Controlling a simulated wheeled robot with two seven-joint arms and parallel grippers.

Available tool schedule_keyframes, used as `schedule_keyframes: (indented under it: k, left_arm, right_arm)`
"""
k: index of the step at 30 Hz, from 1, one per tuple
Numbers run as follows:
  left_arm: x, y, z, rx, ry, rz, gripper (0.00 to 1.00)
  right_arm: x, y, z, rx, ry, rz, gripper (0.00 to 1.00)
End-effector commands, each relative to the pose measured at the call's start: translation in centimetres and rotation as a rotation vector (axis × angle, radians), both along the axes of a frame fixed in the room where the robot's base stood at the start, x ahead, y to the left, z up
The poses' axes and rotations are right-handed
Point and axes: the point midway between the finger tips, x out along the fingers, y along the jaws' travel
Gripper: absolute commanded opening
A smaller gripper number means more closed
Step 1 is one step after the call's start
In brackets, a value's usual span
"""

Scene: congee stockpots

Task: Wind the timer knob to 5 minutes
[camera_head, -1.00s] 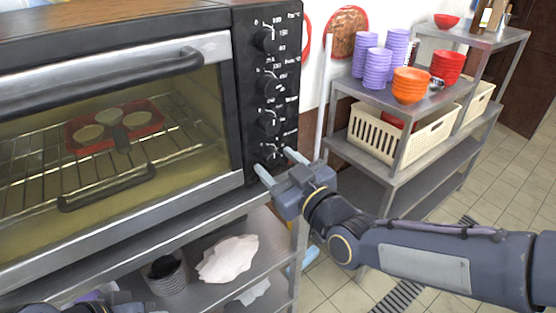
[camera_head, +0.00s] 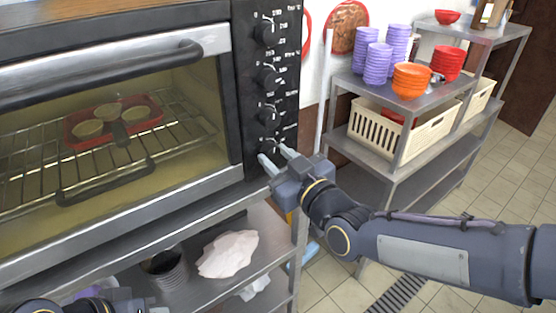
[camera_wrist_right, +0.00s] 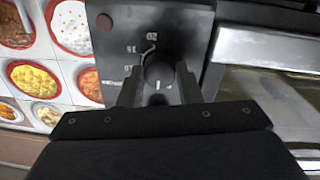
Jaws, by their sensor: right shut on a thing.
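The timer knob (camera_head: 269,146) is the lowest of the dark round knobs in the black control panel on the right side of the toaster oven (camera_head: 236,100). My right gripper (camera_head: 275,155) reaches the panel from the right, its two fingers at this knob. In the right wrist view the knob (camera_wrist_right: 159,72) sits between the fingers of my right gripper (camera_wrist_right: 159,90), which are shut on it. White dial marks show beside it, too blurred to read the setting surely. My left gripper (camera_head: 120,300) shows only in part at the bottom left edge; its jaws are not clear.
Behind the oven's glass door lies a red tray (camera_head: 115,120) on a wire rack. A lower shelf holds a pale crumpled cloth (camera_head: 228,254) and stacked dark cups (camera_head: 168,270). A metal shelf unit (camera_head: 385,165) with bowls and a cream basket (camera_head: 420,135) stands at right.

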Motion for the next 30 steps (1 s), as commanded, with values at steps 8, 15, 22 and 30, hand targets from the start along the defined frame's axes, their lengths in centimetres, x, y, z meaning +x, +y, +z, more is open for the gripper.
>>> schedule_keyframes:
  k: [8, 15, 22, 30]
  left_arm:
    - [0.0, 0.0, -3.2, 0.000, 0.000, 0.000, 0.00]
    - [0.0, 0.0, -5.6, 0.000, 0.000, 0.000, 0.00]
    - [0.0, 0.0, -7.1, 0.000, 0.000, 0.000, 0.00]
    - [0.0, 0.0, -8.0, 0.000, 0.000, 0.000, 0.00]
  right_arm:
    - [0.0, -0.1, -0.5, 0.143, 0.099, -0.001, 0.09]
    - [0.0, 0.0, -0.4, 0.304, 0.217, -0.001, 0.09]
    - [0.0, 0.0, -0.2, 0.435, 0.315, -0.001, 0.09]
    - [0.0, 0.0, -0.1, 0.528, 0.384, -0.001, 0.09]
